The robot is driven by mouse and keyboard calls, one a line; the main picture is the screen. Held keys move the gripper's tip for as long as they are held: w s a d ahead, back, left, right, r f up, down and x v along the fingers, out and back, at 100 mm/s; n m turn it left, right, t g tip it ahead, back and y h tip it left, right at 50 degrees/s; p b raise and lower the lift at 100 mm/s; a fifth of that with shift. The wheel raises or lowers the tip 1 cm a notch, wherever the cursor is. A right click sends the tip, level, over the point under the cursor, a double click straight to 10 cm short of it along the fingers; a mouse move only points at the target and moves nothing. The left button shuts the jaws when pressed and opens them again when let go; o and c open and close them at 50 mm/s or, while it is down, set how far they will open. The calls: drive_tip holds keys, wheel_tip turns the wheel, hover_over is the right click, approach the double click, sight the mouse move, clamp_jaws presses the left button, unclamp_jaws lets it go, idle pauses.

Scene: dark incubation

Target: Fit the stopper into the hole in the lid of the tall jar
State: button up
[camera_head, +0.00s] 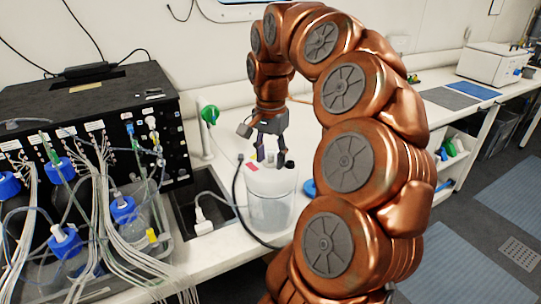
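The tall jar (270,212) stands on the white bench near the middle of the view. It is translucent, with a white lid (258,178) that has a pink-red label. My gripper (270,154) points down just above the lid, with its two fingers on either side of a small gap. Small dark pieces (289,164) show at the lid's top right, by the fingertips. I cannot tell which of them is the stopper, or whether it is held, and the hole cannot be made out. The jar's right edge is close to my arm in the picture.
A dark hose (238,190) runs beside the jar's left side. A black instrument (90,120) with tubing and blue-capped bottles (122,209) fills the left. A blue round lid (309,187) lies right of the jar. The bench is clearer at back right.

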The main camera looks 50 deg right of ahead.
drive_tip(key=o, duration=0.4)
drive_tip(key=shift+r, duration=0.15)
drive_tip(key=shift+r, duration=3.6)
drive_tip(key=shift+a, duration=0.1)
drive_tip(key=s+a+f+n, duration=0.25)
drive_tip(key=a+n, duration=0.25)
drive_tip(key=a, duration=0.4)
drive_tip(key=s+a+f+n, duration=0.1)
drive_tip(key=a+f+n, duration=0.3)
drive_tip(key=a, duration=0.5)
drive_tip(key=s+a+f+n, duration=0.2)
drive_tip(key=s+a+f, duration=0.1)
drive_tip(key=s+f, duration=0.1)
drive_tip(key=s+a+f+n+g, duration=0.1)
drive_tip(key=s+a+f+n, duration=0.1)
drive_tip(key=s+a+f, duration=0.1)
drive_tip(key=s+a+f+n, duration=0.2)
drive_tip(key=s+a+f, duration=0.1)
drive_tip(key=s+f, duration=0.2)
drive_tip(key=shift+s+a+f+n+g, duration=0.1)
drive_tip(key=shift+s+f+n+g, duration=0.1)
drive_tip(key=shift+s, duration=0.25)
drive_tip(key=shift+s+f+n+g, duration=0.1)
drive_tip(key=shift+s+n+g, duration=0.1)
drive_tip(key=shift+s, duration=0.2)
